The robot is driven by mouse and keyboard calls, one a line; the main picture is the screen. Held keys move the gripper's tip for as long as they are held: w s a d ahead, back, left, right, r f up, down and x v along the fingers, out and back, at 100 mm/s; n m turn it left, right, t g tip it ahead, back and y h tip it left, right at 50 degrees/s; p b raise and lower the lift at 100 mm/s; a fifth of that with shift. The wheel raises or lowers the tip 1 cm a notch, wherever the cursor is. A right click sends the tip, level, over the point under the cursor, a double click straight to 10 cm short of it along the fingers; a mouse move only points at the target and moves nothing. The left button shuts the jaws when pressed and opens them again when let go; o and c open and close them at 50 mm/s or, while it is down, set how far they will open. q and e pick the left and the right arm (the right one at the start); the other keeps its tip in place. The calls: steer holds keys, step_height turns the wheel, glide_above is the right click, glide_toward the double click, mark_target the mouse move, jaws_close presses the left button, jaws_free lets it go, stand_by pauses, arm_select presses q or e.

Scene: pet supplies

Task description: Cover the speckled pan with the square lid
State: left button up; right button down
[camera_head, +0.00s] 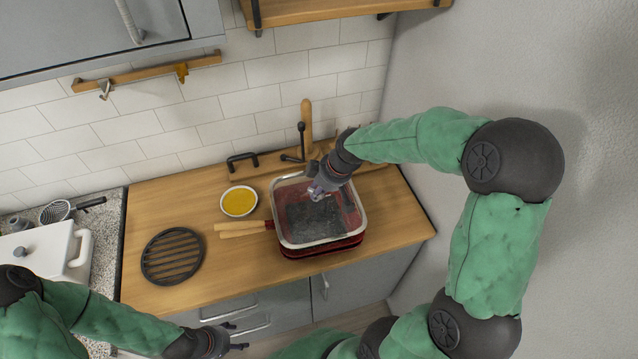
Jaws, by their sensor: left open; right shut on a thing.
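The square lid (320,242) is clear glass with a pale metal rim. It lies over the red pan (325,252), whose dark speckled inside shows through the glass. The pan stands on the wooden counter with its wooden handle pointing left. My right gripper (317,192) is shut on the lid near its upper middle; the grip itself is small and partly hidden. The lid lines up roughly with the pan, but I cannot tell whether it touches the pan's rim or hovers just above it. My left gripper (236,336) is open and empty, low in front of the counter.
A small bowl of yellow liquid (239,201) stands left of the pan. A round black trivet (172,256) lies further left on the wooden counter (200,300). A white pot (50,252) stands at the far left. A black tap-like fixture (301,140) and wooden piece are behind.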

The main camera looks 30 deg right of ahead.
mark_target(319, 199)
steer(key=shift+f+b, duration=0.75)
steer(key=shift+f, duration=0.5)
steer(key=shift+f+b, duration=0.6)
stand_by(0.6)
steer(key=shift+f+b, duration=0.45)
steer(key=shift+b, duration=0.35)
stand_by(0.7)
steer(key=c, duration=1.1)
jaws_free()
steer(key=shift+o, duration=0.5)
steer(key=shift+s+a+f, duration=0.1)
